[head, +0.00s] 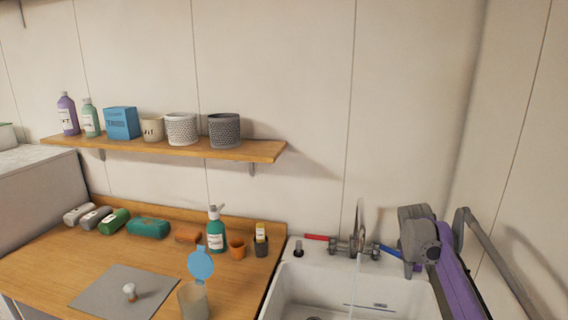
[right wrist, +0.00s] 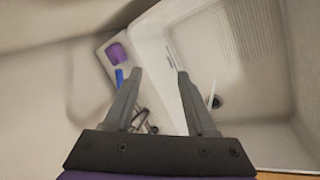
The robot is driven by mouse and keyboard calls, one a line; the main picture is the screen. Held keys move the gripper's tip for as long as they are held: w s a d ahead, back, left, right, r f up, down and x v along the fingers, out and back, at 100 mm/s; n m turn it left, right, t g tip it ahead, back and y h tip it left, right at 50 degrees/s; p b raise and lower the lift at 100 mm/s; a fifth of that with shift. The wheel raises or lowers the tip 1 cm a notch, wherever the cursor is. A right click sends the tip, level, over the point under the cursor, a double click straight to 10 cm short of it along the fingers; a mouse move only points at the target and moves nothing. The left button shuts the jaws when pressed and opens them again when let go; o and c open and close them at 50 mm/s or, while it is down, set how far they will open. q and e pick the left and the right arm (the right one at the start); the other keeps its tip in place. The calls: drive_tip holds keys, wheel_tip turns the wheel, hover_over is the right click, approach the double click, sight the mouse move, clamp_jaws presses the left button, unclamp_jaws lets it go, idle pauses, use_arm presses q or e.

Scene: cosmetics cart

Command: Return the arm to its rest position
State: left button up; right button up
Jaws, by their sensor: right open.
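My right arm (head: 457,275), purple and grey, stands at the right side of the head view, beside the sink and in front of the wall. In the right wrist view my right gripper (right wrist: 160,75) has its two grey fingers spread apart with nothing between them. It is over the sink area, apart from the things below it. In the head view its fingers are hard to make out. My left gripper is in neither view.
The white sink (head: 283,297) has a tap (head: 357,240) with red and blue handles near my right arm. A wooden shelf (head: 262,149) is above.

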drive_tip(key=s+a+f+m+y, duration=0.1)
drive_tip(key=s+a+m, duration=0.1)
drive_tip(key=s+a, duration=0.3)
drive_tip(key=s+a+f+m+t, duration=0.1)
drive_tip(key=s+a, duration=0.4)
drive_tip(key=s, duration=0.7)
drive_tip(key=s+a+f+m+y, duration=0.1)
drive_tip(key=s+a+f+m, duration=0.1)
drive_tip(key=s+a, duration=0.3)
drive_tip(key=s+m, duration=0.1)
drive_tip(key=s, duration=0.3)
drive_tip(key=shift+s+a+f+t+y, duration=0.25)
drive_tip(key=shift+a+f+t+y, duration=0.05)
drive_tip(key=shift+o, duration=0.4)
drive_tip(key=s+a+f+m+y, duration=0.1)
drive_tip(key=s+a+f+m, duration=0.1)
drive_tip(key=s+f, duration=0.5)
drive_tip(key=s+a, duration=0.1)
drive_tip(key=s, duration=0.2)
drive_tip(key=shift+f, duration=0.15)
drive_tip(key=shift+o, duration=0.8)
drive_tip(key=shift+s+a+f+m, duration=0.15)
drive_tip(key=shift+s+m, duration=0.05)
drive_tip(key=shift+m, duration=0.1)
drive_tip(key=c, duration=0.4)
drive_tip(key=shift+o, duration=0.2)
drive_tip(key=shift+a, duration=0.15)
